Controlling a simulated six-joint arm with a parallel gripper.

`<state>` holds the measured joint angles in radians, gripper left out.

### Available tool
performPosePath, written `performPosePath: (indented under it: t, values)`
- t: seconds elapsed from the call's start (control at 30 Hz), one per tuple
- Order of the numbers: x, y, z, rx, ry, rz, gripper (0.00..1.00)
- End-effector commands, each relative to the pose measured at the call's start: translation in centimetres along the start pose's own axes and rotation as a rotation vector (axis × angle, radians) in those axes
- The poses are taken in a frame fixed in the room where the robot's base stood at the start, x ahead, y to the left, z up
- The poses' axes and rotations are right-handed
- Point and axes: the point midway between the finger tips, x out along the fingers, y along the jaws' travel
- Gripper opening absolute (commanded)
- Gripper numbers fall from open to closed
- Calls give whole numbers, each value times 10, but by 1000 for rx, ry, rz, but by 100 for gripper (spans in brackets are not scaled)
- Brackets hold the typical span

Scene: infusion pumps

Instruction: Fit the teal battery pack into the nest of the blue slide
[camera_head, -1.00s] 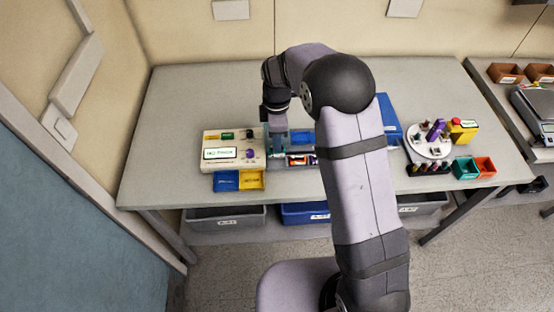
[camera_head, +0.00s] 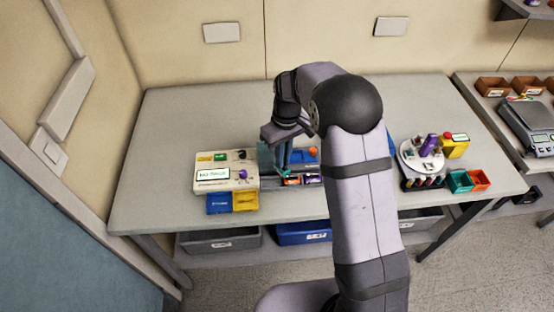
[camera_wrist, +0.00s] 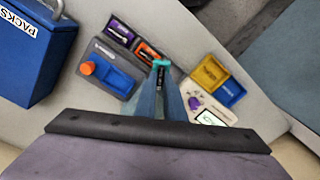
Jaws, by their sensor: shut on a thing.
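My gripper (camera_wrist: 161,84) is shut on the teal battery pack (camera_wrist: 160,64), whose end shows between the fingertips in the wrist view. In the head view my gripper (camera_head: 275,163) is above the table, just right of the white panel. The blue slide (camera_wrist: 117,80), with an orange knob (camera_wrist: 88,68), sits on a dark grey base to the left of the fingertips in the wrist view. It also shows in the head view (camera_head: 300,156), partly hidden by my arm. I cannot tell how far the pack is above the table.
A purple pack (camera_wrist: 119,32) and an orange one (camera_wrist: 149,51) lie in dark holders close to the fingertips. The white panel (camera_head: 228,172) stands at left, with blue (camera_head: 219,203) and yellow (camera_head: 245,201) trays before it. A blue PACKS bin (camera_wrist: 35,50) stands beyond the slide.

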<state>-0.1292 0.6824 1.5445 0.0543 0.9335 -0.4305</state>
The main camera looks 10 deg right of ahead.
Motion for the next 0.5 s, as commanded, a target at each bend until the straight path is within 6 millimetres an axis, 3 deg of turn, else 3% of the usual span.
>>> performPosePath:
  t: [0.5]
  values:
    - [-4, 26, 11, 784, 51, -32, 0]
